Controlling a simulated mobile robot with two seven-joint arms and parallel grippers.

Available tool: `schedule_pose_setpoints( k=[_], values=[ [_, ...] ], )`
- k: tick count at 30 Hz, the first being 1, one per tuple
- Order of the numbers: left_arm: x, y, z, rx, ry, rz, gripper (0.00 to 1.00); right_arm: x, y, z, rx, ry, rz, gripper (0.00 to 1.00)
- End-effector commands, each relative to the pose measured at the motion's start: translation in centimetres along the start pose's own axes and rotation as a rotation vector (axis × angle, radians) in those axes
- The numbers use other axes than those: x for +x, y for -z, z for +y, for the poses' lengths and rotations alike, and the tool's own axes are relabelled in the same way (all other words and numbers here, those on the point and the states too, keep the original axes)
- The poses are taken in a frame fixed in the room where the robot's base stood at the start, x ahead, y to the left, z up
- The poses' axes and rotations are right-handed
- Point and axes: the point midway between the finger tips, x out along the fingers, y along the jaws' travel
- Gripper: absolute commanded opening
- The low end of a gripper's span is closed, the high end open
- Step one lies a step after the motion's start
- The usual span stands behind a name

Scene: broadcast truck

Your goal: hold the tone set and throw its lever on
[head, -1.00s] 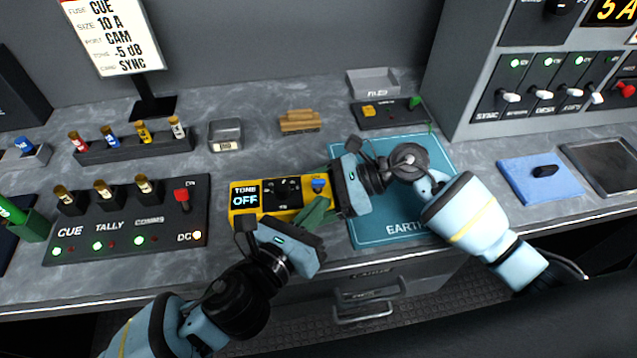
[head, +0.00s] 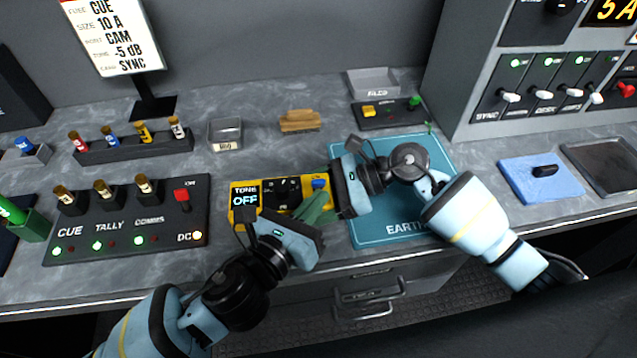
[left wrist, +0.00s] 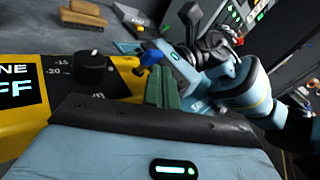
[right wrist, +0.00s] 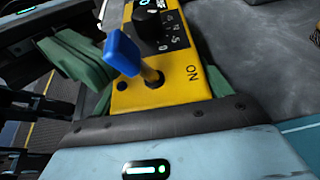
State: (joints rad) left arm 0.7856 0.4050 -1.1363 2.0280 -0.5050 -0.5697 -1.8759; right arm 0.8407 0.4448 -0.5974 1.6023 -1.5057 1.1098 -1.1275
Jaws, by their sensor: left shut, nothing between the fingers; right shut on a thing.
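The yellow tone set (head: 236,213) lies on the counter, and its display reads OFF. My right gripper (head: 336,198) is shut across its right end; the right wrist view shows the yellow case (right wrist: 165,95) between the green fingers. The blue lever (right wrist: 122,52) leans away from the printed ON mark, and it also shows in the head view (head: 320,183). My left gripper (head: 318,207) is shut and empty in front of the set, near the lever. In the left wrist view its green fingers (left wrist: 163,88) are just beside the lever (left wrist: 150,56); contact is unclear.
A teal EARTH mat (head: 400,229) lies under my right gripper. A dark CUE/TALLY panel (head: 120,235) with a red switch stands at the left. A brown brush (head: 300,121) and a grey bin (head: 225,133) are behind the set. A blue cloth (head: 540,180) lies at the right.

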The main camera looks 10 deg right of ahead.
Motion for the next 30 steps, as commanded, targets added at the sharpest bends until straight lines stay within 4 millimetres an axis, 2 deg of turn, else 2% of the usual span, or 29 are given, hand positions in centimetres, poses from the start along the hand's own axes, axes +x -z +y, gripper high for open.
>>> schedule_pose_setpoints(
  k=[30],
  values=[
    [0.77, -0.62, 0.59, 0.001, -0.001, -0.001, 0.0, 0.08, -0.05, 0.12, -0.002, -0.004, -0.001, 0.46]
  ],
)
